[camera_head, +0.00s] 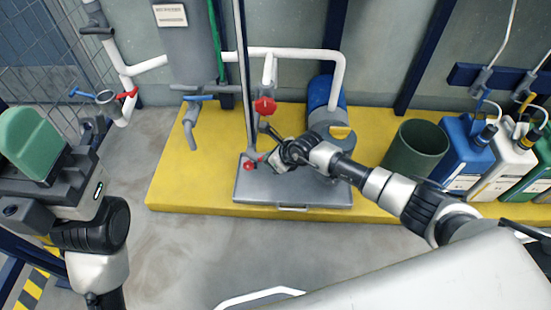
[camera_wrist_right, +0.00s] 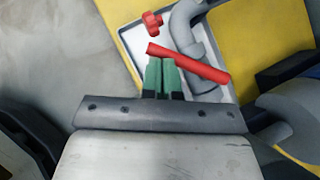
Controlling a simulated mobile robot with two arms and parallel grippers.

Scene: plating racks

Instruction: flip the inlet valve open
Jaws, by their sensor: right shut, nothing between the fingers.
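A valve with a long red lever (camera_wrist_right: 205,68) is in the right wrist view, on a grey pipe (camera_wrist_right: 185,30). The lever lies slanted across the picture just beyond my right gripper's fingertips. My right gripper (camera_wrist_right: 162,64) has its green fingers together with nothing between them; whether they touch the lever is unclear. In the head view my right gripper (camera_head: 272,158) is over the grey tray, and its wrist hides part of the valve. My left gripper (camera_head: 33,140) is at the left edge, away from the pipes; its jaw gap is not clear. No label marks the inlet valve.
A red knob (camera_wrist_right: 152,22) is close by the lever. Another red handwheel (camera_head: 264,106) is on the pipe above. A blue pump (camera_head: 326,92), a green bin (camera_head: 414,148) and several canisters (camera_head: 465,150) stand right. The grey floor (camera_head: 175,240) in front is clear.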

